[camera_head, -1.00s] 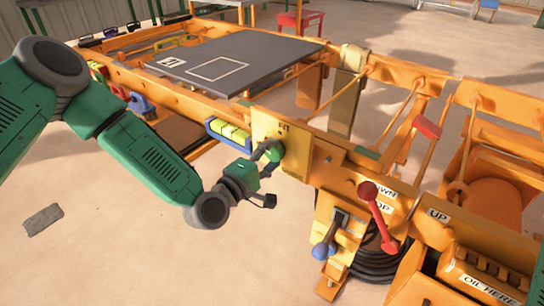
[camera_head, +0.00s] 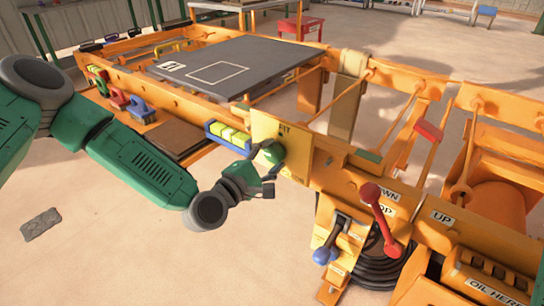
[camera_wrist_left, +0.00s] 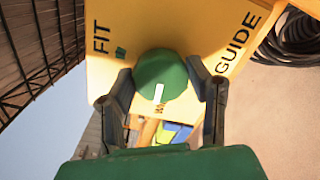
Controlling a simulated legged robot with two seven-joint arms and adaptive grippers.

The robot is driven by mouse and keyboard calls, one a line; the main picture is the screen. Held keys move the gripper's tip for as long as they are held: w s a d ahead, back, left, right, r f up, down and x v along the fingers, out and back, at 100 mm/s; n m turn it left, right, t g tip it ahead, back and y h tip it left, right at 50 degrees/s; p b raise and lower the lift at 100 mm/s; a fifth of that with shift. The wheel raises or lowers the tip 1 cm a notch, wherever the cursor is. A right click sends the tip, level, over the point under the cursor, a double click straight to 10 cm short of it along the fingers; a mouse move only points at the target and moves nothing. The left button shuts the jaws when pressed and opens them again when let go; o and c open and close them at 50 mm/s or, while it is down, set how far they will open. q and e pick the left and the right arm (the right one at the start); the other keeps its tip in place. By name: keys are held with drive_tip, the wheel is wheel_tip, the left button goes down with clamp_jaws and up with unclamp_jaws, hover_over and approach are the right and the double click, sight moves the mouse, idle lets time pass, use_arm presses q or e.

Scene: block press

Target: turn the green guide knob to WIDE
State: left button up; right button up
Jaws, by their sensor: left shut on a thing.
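The green guide knob (camera_head: 273,150) sits on a yellow plate (camera_head: 262,127) on the side of the orange machine. In the left wrist view the round knob (camera_wrist_left: 160,77) lies between my two dark fingers, with its white pointer line toward the picture's bottom. A small dark label, only partly readable, is beside the pointer's end. The word FIT is on the plate's left and GUIDE on its right, with a small green mark near FIT. My left gripper (camera_head: 268,172) is shut on the knob, one finger on each side. My right gripper is not in view.
A red-knobbed lever (camera_head: 378,215) and a blue-knobbed lever (camera_head: 322,254) stand right of the plate. A blue holder with yellow blocks (camera_head: 230,136) is just left of it. A dark hose coil (camera_head: 382,262) hangs below. The floor at lower left is mostly clear.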

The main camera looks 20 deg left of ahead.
use_arm(q)
drive_tip(key=shift+a+f, duration=0.1)
drive_tip(key=shift+f, duration=0.25)
drive_tip(key=o, duration=1)
drive_tip(key=shift+o, duration=0.8)
drive_tip(key=shift+a+r, duration=0.1)
drive_tip(key=v, duration=1.2)
